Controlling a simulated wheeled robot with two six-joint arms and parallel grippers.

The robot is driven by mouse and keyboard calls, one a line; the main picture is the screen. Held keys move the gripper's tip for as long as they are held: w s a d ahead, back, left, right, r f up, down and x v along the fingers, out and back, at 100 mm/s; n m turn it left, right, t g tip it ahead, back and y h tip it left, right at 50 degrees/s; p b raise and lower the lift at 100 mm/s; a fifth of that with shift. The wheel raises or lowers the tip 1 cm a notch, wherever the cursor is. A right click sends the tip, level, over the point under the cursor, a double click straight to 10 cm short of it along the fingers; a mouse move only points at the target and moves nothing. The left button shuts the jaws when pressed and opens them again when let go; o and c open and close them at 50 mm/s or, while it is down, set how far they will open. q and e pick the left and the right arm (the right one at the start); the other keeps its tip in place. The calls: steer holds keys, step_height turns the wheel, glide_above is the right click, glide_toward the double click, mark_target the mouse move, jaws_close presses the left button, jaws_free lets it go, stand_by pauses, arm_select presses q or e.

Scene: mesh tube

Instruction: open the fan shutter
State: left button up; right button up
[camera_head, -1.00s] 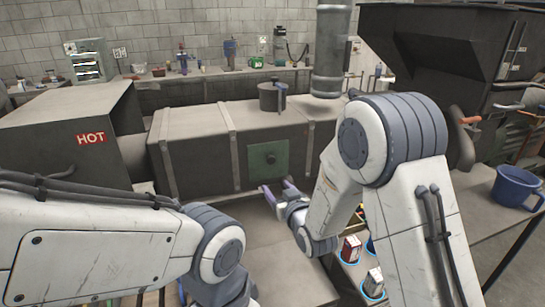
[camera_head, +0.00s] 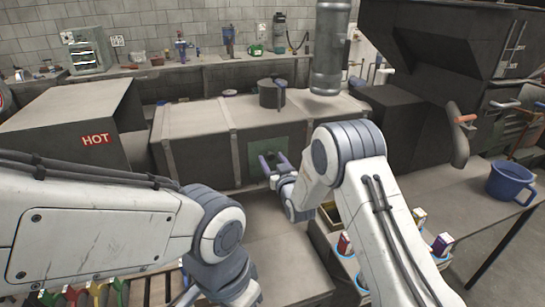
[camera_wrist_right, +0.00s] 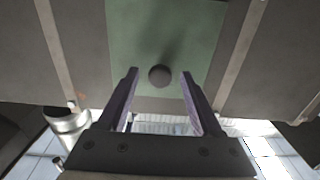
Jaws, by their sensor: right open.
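A green square panel (camera_head: 285,145) sits on the front of the long grey duct box (camera_head: 195,140); it looks like the shutter. In the right wrist view the green panel (camera_wrist_right: 200,35) carries a dark round knob (camera_wrist_right: 160,76) near its lower middle. My right gripper (camera_head: 272,160) is open in front of the panel. In the wrist view its two fingertips (camera_wrist_right: 159,73) stand left and right of the knob with gaps on both sides. In the head view the gripper partly hides the panel. My left arm shows at the left, but its gripper is out of view.
A grey box marked HOT (camera_head: 95,140) stands left of the duct. A blue mug (camera_head: 511,182) stands on the right-hand table, and small cartons (camera_head: 441,245) sit beside my right arm. A back bench holds tools.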

steer(key=shift+w+a, duration=0.1)
steer(key=shift+w, duration=0.1)
jaws_close()
stand_by(1.4)
